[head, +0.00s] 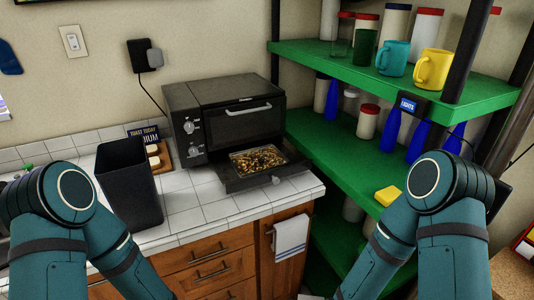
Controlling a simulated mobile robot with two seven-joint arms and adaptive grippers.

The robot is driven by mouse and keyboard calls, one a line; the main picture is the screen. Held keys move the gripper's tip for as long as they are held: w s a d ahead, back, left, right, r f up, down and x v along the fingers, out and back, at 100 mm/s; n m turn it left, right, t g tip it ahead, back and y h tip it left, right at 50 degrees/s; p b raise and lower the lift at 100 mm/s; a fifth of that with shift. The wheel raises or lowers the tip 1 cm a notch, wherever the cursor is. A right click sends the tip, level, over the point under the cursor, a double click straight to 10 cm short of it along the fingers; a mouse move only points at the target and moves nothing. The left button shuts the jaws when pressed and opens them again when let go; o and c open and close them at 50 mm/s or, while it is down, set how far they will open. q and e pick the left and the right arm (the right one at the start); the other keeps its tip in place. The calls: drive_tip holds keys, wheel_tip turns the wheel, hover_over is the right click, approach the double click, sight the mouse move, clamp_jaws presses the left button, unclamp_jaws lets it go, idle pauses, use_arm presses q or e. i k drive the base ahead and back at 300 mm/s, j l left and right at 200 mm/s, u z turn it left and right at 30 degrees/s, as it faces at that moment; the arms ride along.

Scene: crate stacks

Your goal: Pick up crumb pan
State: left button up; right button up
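The crumb pan (277,179) is a dark tray pulled out at the bottom front of the black toaster oven (232,110). Brown crumbs (258,159) lie in it, and a small pale knob shows on its front. The oven stands on the white tiled counter (205,207). My two teal arms come in from the lower left and lower right. Both grippers are below the picture's bottom edge, so neither gripper shows.
A tall black bin (131,190) stands on the counter left of the oven. Green shelves (333,140) with mugs, jars and blue bottles stand close on the right. A white towel (291,236) hangs on the cabinet front. Tiled counter is free before the oven.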

sight(255, 161)
drive_tip(key=l+u, duration=0.2)
drive_tip(key=u, duration=0.25)
drive_tip(key=l+u, duration=0.25)
drive_tip(key=u, duration=0.2)
drive_tip(key=l+u, duration=0.25)
drive_tip(key=u, duration=0.2)
drive_tip(key=i, duration=0.05)
